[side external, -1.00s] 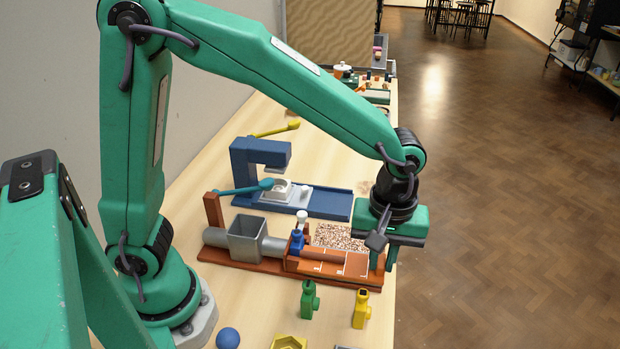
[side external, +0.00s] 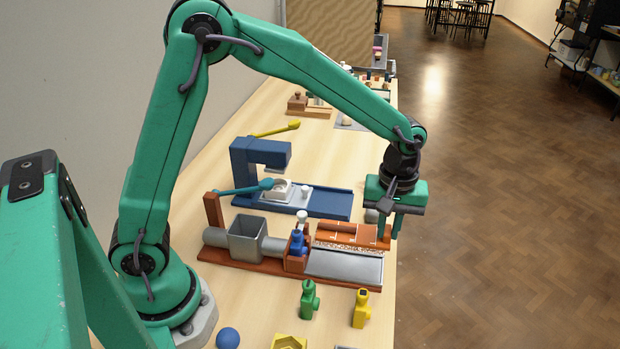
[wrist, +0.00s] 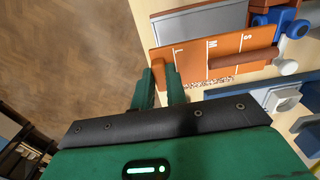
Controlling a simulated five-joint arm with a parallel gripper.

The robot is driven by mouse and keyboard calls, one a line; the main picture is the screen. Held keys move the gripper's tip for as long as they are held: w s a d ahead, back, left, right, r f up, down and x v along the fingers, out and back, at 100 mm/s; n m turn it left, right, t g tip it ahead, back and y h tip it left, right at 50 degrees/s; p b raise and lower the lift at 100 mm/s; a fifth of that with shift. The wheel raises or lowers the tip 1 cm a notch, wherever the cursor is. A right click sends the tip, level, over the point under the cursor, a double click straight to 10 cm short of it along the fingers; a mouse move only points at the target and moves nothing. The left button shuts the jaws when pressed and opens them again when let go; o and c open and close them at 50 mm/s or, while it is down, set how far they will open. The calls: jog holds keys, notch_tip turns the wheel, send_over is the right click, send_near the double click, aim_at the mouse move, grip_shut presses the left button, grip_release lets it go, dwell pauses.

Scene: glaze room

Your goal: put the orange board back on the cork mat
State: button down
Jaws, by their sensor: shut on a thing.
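The orange board (side external: 350,238), marked L, M and S in the wrist view (wrist: 225,50), carries a brownish clay roll (side external: 345,227). My gripper (side external: 389,237) is shut on the upright tab at the board's right end. In the wrist view my gripper's fingers (wrist: 161,72) are at the L end. The board looks roughly level and covers most of the speckled cork mat (side external: 345,250). A strip of the mat shows along the board's near edge, and some speckles show in the wrist view (wrist: 218,81). I cannot tell whether the board touches the mat.
The extruder's grey bed (side external: 345,267) lies bare just in front, beside its blue and white-topped plunger parts (side external: 298,240). A blue press (side external: 262,160) with a long blue base stands behind. Green (side external: 309,299) and yellow (side external: 361,308) bottles stand nearer. The table edge is close on the right.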

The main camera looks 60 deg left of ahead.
jog(key=w+a+f, duration=0.1)
jog(key=a, duration=0.1)
jog(key=w+a+f, duration=0.4)
jog(key=a, duration=0.1)
jog(key=shift+w+f, duration=0.15)
jog(key=shift+w, duration=0.05)
jog(key=shift+f, duration=2)
jog(key=c, duration=1.4)
grip_release()
jog(key=shift+f, duration=0.15)
notch_tip(320, 180, up, 12)
jog(key=shift+r, duration=0.2)
